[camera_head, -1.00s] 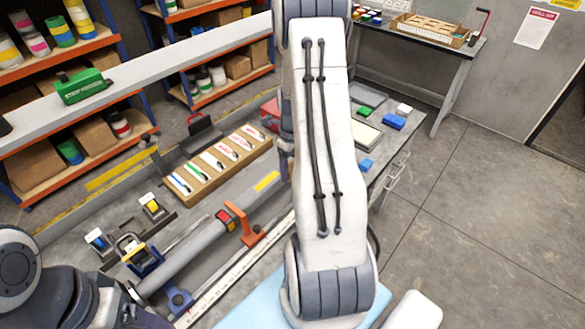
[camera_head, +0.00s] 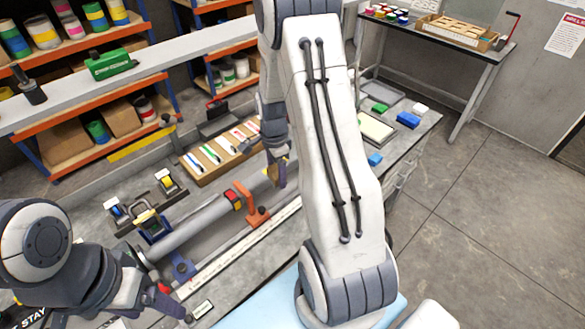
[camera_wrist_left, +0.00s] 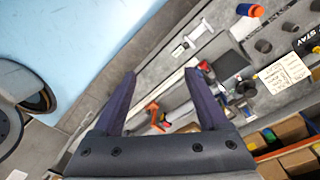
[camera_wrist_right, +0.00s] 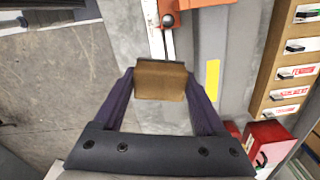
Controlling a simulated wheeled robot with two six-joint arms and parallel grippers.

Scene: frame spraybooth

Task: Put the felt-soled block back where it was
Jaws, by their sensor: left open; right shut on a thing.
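The block is a brown, box-shaped piece (camera_wrist_right: 161,82) between the fingertips of my right gripper (camera_wrist_right: 160,78) in the right wrist view. A thin dark grey layer shows along its far edge. The right gripper is shut on it. In the head view this gripper (camera_head: 279,168) is beside the far part of the grey tube, partly hidden by my right arm. My left gripper (camera_wrist_left: 160,78) is open and empty in the left wrist view. In the head view it (camera_head: 172,296) is low at the left, above the bench's near edge.
The grey tube (camera_head: 200,230) lies along the bench with an orange clamp (camera_head: 250,206) beside it. Tape dispensers (camera_head: 167,182) are at the left. Blue (camera_head: 408,120) and white blocks lie on the right end.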

